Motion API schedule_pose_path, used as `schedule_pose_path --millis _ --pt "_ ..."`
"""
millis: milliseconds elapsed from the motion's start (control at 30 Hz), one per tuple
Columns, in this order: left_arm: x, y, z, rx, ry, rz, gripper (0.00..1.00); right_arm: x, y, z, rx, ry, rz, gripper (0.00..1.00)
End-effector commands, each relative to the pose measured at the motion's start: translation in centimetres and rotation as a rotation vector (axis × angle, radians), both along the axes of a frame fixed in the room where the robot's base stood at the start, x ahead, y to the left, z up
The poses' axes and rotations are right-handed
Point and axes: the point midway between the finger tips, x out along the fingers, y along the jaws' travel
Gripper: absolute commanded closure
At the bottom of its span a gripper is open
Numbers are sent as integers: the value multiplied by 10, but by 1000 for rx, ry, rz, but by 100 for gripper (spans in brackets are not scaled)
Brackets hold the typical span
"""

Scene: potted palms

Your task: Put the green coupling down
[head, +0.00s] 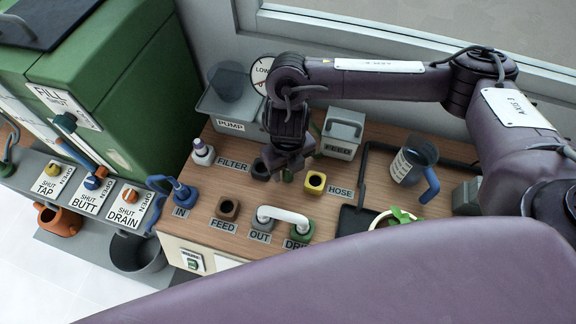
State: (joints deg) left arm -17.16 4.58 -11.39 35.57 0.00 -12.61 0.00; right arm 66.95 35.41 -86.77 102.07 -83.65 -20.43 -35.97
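My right gripper (284,162) points down over the wooden bench top, between the FILTER and HOSE labels. A small green piece (288,175), probably the green coupling, shows right at its fingertips. The gripper hides most of it, so I cannot tell whether the fingers are shut on it or whether it touches the bench. A green hose (314,131) shows just behind the gripper. A dark socket (260,169) is just left of the fingertips and a yellow socket (315,182) just right. My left gripper is not in view.
A white pipe (283,214) bridges the OUT and DRIP sockets in front. A grey feed box (343,131) stands behind, a jug (413,160) right. A green tank (125,75) is left.

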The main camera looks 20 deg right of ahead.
Motion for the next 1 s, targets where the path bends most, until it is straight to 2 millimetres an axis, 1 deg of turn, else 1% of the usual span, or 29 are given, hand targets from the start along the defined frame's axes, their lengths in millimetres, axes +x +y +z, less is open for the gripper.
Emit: schedule_pose_path --millis 200,333,467,700,800,900,1000 --pt "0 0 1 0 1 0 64 0 0 1 0 0 0 54" --pt "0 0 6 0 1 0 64 1 0 10 0 -3 1 54" --pt "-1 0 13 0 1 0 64 2 0 34 0 -5 2 54" --pt "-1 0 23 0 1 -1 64 2 0 85 0 -6 3 54" --pt "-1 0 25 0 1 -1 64 1 0 101 -1 -4 2 54" --pt "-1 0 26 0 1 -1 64 1 0 113 0 -2 1 54" --pt "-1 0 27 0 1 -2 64 0 0 120 -1 -1 1 54"
